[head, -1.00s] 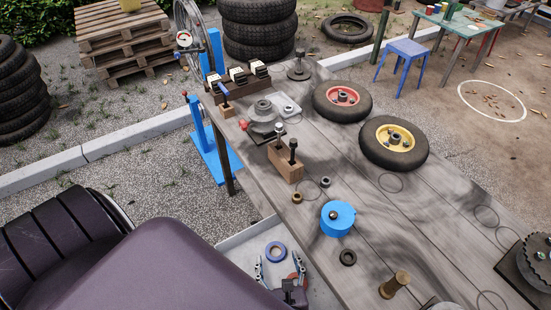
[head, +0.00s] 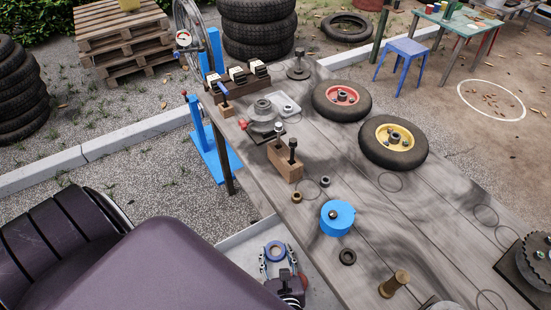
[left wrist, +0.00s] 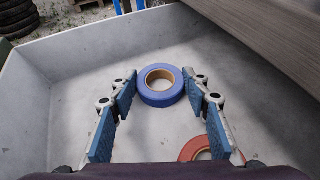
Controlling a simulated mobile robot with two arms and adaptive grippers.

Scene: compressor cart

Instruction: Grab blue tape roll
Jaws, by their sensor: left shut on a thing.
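The blue tape roll (head: 275,246) lies in a pale grey tray (head: 238,244) beside the workbench. In the left wrist view the blue tape roll (left wrist: 160,97) shows its brown cardboard core, and it lies flat. My left gripper (head: 276,258) has its fingers at either side of the roll. In the left wrist view the gripper tips (left wrist: 161,80) press on the roll's left and right sides. The roll appears to be still at the tray floor. My right gripper is in neither view.
A red tape roll (left wrist: 205,148) lies in the tray close under my left gripper. The tray walls (left wrist: 25,105) and the workbench edge (left wrist: 270,40) are close by. The bench holds a blue cylinder (head: 337,219) and two small wheels (head: 342,101).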

